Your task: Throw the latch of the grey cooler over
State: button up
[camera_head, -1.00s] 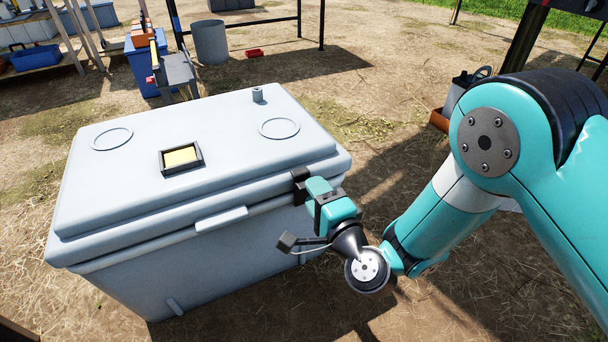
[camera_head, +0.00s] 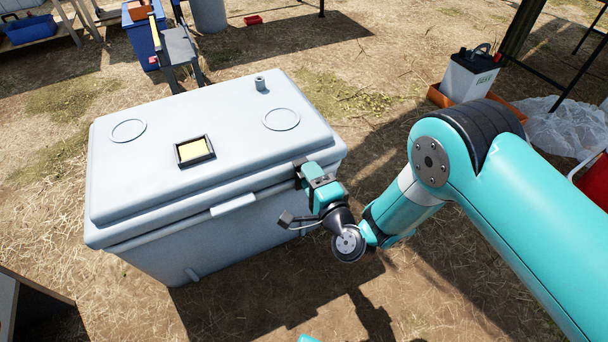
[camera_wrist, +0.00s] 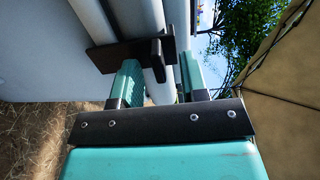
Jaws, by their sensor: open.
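The grey cooler (camera_head: 240,230) stands on the ground with its lid shut. Its dark latch (camera_head: 299,165) is at the right end of the front lid seam, partly hidden by my gripper in the head view. My gripper (camera_head: 308,172) is at that front right corner, close to the latch. In the wrist view the black latch (camera_wrist: 125,55) shows as a plate with an upright knob at its right. My gripper (camera_wrist: 160,82) is open there, its two teal fingers apart, with the knob between and just beyond their tips. I cannot tell whether they touch.
A yellow-faced square frame (camera_head: 195,150) and a small grey cap (camera_head: 260,83) sit on the lid. A white battery box (camera_head: 468,78) in an orange tray stands at the back right. A dark-topped table corner (camera_head: 40,305) is at the front left.

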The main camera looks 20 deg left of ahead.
grip_shut()
jog(key=f+b, duration=0.1)
jog(key=b, duration=0.3)
jog(key=f+b, duration=0.1)
jog(key=b, duration=0.3)
jog(key=shift+s+d, duration=0.35)
jog(key=shift+d, duration=0.05)
jog(key=shift+c, duration=2.1)
grip_release()
jog(key=s+d+f+b, duration=0.1)
jog(key=b, duration=0.5)
jog(key=shift+f, duration=0.15)
jog(key=shift+o, duration=0.4)
jog(key=shift+s+d+b, duration=0.15)
jog(key=shift+d+b, duration=0.05)
jog(key=shift+b, duration=0.45)
